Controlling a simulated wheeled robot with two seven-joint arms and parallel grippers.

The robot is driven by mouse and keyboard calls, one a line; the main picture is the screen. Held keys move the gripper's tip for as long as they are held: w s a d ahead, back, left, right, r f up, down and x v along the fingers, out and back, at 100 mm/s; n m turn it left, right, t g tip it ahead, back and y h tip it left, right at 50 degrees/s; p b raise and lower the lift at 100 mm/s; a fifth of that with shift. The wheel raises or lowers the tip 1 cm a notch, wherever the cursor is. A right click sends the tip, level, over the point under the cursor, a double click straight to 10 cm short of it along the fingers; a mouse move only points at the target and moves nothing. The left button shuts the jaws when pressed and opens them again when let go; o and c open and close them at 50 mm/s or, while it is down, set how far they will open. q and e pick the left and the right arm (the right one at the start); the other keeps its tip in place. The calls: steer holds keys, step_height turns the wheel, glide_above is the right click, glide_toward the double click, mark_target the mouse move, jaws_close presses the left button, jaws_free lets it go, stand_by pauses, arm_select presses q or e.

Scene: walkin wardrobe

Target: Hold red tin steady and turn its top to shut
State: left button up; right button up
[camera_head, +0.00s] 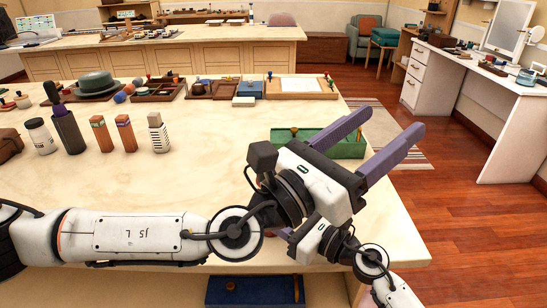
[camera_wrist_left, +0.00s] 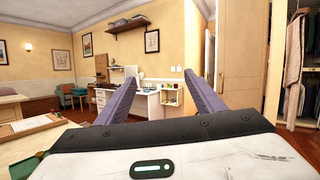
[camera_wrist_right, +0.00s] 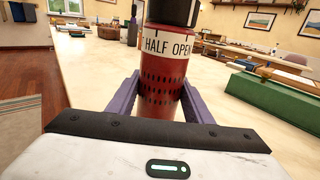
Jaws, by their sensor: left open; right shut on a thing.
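The red tin (camera_wrist_right: 160,91) stands upright in the right wrist view, with dark dots on its body and a white band reading "HALF OPEN". Its black top (camera_wrist_right: 174,11) is cut off by the upper edge of that view. My right gripper (camera_wrist_right: 163,88) is shut on the tin's body, one purple finger on each side. In the head view the tin and right gripper are mostly hidden behind my left gripper (camera_head: 392,120). My left gripper is open and empty, its fingers pointing up and right. The left wrist view shows its spread fingers (camera_wrist_left: 162,78) with nothing between them.
A green tray (camera_head: 345,149) lies just beyond my left gripper. A dark bottle (camera_head: 68,131), a white jar (camera_head: 41,138) and several small shakers stand at the left. Trays and a hat (camera_head: 96,83) line the back. The tabletop's middle is clear.

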arm_select(q)
steer(key=w+a+f+n+t+y, duration=0.3)
steer(key=a+f+n+t+y, duration=0.4)
steer(key=a+f+y, duration=0.9)
steer(key=w+d+r+n, duration=0.1)
steer(key=w, duration=1)
steer(key=shift+d+r+g+h, duration=0.25)
steer(key=shift+g+h, duration=0.05)
steer(key=shift+h, duration=0.1)
steer(key=shift+c, duration=0.3)
steer(key=c, duration=1)
